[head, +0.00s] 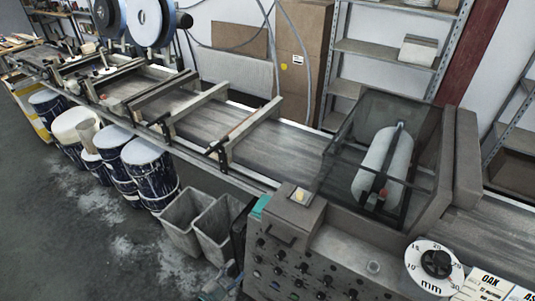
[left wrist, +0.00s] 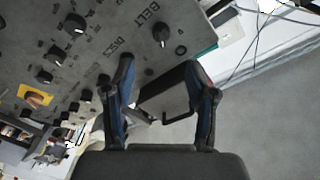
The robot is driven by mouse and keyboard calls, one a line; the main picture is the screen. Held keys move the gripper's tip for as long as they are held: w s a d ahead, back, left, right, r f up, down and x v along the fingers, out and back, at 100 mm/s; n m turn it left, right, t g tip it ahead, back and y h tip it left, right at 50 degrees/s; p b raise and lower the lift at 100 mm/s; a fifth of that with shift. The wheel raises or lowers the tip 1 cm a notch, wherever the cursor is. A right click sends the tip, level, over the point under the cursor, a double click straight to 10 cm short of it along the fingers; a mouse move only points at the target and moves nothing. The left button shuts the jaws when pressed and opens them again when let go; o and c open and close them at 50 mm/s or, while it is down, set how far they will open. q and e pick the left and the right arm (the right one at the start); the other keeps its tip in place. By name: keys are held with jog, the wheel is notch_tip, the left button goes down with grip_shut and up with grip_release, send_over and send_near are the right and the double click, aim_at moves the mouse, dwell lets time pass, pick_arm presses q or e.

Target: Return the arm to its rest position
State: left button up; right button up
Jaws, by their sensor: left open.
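My left gripper (head: 220,287) shows small at the bottom edge of the head view, beside the front left corner of the grey control panel (head: 325,245). In the left wrist view my left gripper (left wrist: 159,70) has its two blue-and-black fingers apart, with nothing held between them. The control panel (left wrist: 110,35) with its black knobs and the word BELT fills the upper left there. A dark grey block with a black bar (left wrist: 167,92) shows behind and between the fingers; I cannot tell whether any finger touches it. My right gripper is in neither view.
The conveyor (head: 265,150) runs across the head view, with a lacquer roller under a dark clear hood (head: 380,160). Grey bins (head: 215,228) and blue drums (head: 150,172) stand below it. A mm dial (head: 436,265) is at right. Open floor (head: 90,250) lies at lower left.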

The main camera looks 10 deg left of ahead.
pick_arm(q)
jog(key=s+a+f+n+g+y, duration=0.25)
jog(key=s+f+n, duration=0.2)
jog(key=f, duration=0.75)
jog(key=s+a+f+n+g+y, duration=0.2)
jog(key=s+f+n+g+y, duration=0.3)
jog(key=f, duration=0.6)
jog(key=s+d+f+g, duration=0.1)
jog(key=s+f+g, duration=0.1)
jog(key=s+f, duration=0.2)
jog(key=s+d+f+n+g, duration=0.1)
jog(key=s+f, duration=0.4)
jog(key=s, duration=0.6)
jog(key=s+d+f+n+g, duration=0.1)
jog(key=s+f+g, duration=0.3)
jog(key=s, duration=0.4)
jog(key=shift+s+d+f, duration=0.15)
jog(key=shift+d+f, duration=0.05)
jog(key=shift+d, duration=0.45)
